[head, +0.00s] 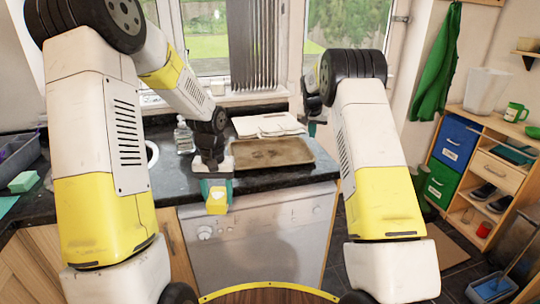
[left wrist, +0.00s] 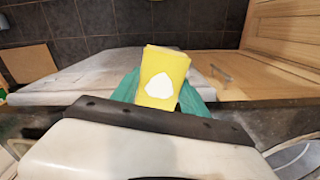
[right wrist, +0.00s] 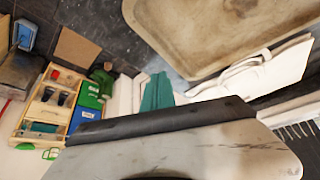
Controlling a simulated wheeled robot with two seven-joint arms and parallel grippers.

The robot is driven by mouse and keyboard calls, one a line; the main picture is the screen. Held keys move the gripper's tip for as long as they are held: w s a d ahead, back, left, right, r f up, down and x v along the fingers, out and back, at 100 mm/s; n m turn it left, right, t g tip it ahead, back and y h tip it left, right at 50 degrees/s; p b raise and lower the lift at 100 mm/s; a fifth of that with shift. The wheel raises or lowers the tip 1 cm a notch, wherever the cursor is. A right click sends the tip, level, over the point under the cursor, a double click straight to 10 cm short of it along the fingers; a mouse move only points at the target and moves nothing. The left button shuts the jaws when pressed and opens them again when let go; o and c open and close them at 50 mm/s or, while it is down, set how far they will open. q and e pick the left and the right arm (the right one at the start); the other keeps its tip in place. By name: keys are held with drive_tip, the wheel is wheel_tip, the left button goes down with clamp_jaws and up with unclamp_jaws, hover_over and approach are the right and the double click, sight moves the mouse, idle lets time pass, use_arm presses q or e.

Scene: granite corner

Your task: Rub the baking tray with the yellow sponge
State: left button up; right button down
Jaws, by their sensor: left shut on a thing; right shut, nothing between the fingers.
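The baking tray (head: 272,153), brown and stained, lies on the dark worktop above the white dishwasher. It also shows at the top of the right wrist view (right wrist: 190,45). My left gripper (head: 216,190) is shut on the yellow sponge (head: 217,203), which has a white patch. The sponge is held in front of the worktop edge, left of the tray and apart from it. It also shows in the left wrist view (left wrist: 163,65). My right gripper (right wrist: 157,90) is shut and empty beside the tray; in the head view my right arm mostly hides it.
A white cloth or board (head: 268,125) lies behind the tray by the window. A clear soap bottle (head: 184,137) stands left of it. A green sponge (head: 24,181) lies at the far left. A shelf unit (head: 490,165) stands at the right.

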sight(311, 151)
drive_tip(key=shift+f, duration=2.4)
drive_tip(key=shift+f, duration=0.4)
drive_tip(key=shift+r, duration=3)
